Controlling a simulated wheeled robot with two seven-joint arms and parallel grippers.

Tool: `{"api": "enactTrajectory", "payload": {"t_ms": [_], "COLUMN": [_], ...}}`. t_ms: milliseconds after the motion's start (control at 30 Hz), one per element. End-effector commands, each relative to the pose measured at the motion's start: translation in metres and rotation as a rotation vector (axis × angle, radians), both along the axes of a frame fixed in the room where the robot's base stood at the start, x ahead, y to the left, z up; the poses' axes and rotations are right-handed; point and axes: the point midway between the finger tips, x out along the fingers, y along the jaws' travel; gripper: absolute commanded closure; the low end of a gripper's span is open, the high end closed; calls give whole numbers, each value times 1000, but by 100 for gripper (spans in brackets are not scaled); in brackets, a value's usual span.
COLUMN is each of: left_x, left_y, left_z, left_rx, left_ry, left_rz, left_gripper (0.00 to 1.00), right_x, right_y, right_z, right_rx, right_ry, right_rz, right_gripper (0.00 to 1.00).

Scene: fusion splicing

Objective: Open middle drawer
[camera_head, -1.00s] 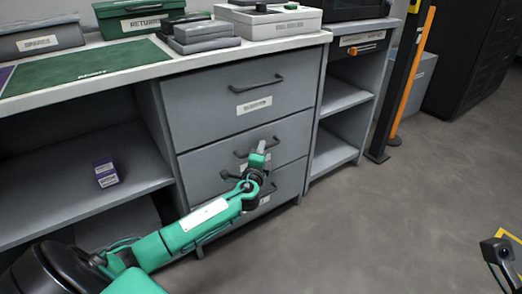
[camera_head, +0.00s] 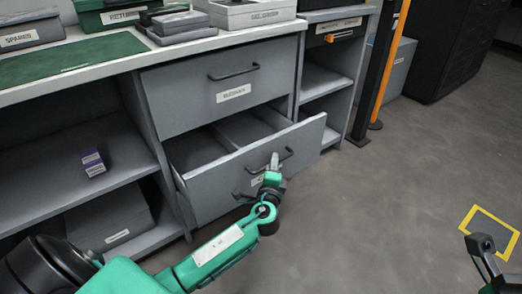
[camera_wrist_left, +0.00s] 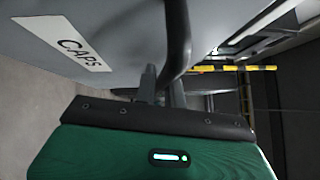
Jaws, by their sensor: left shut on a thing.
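The middle drawer (camera_head: 236,172) of the grey cabinet is pulled out, and its inside shows as a divided tray that looks empty. My left gripper (camera_head: 274,162) is at the front of this drawer, shut on its dark bar handle (camera_head: 285,155). In the left wrist view the handle (camera_wrist_left: 178,40) passes between the fingers (camera_wrist_left: 160,85), beside a white label reading CAPS (camera_wrist_left: 62,42). The top drawer (camera_head: 215,90) is closed. The bottom drawer is mostly hidden behind the middle one. My right gripper (camera_head: 485,245) is at the lower right edge, only partly seen.
A purple-and-white box (camera_head: 92,163) sits on the left shelf, with a grey bin (camera_head: 110,218) below. Cases and a green mat (camera_head: 70,60) lie on the worktop. A black and orange post (camera_head: 385,70) stands at right. Open floor lies in front.

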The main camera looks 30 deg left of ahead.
Motion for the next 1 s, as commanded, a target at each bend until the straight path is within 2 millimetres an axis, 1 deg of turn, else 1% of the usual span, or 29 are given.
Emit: {"api": "enactTrajectory", "payload": {"t_ms": [33, 200, 400, 500, 700, 1000], "left_x": [-6, -23, -39, -44, -51, -53], "left_y": [-15, -55, -93, -107, -123, -128], "left_z": [-1, -2, -2, -1, -1, -1], "left_rx": [-7, -6, -4, -4, -1, 2], "left_ry": [3, 3, 2, 2, 2, 2], "left_rz": [-2, -1, -1, 0, -1, -1], "left_gripper": [100, 100, 100, 100, 100, 100], "right_x": [0, 0, 1, 1, 1, 0], "right_y": [-1, -1, 0, 1, 2, 2], "right_z": [0, -2, -4, -3, 0, 0], "right_rx": [1, 1, -1, -4, -6, -5], "right_ry": [1, 4, 9, 9, 0, -2], "right_rz": [-2, -2, 0, 1, 3, 6], "right_gripper": [64, 64, 64, 64, 64, 64]}}
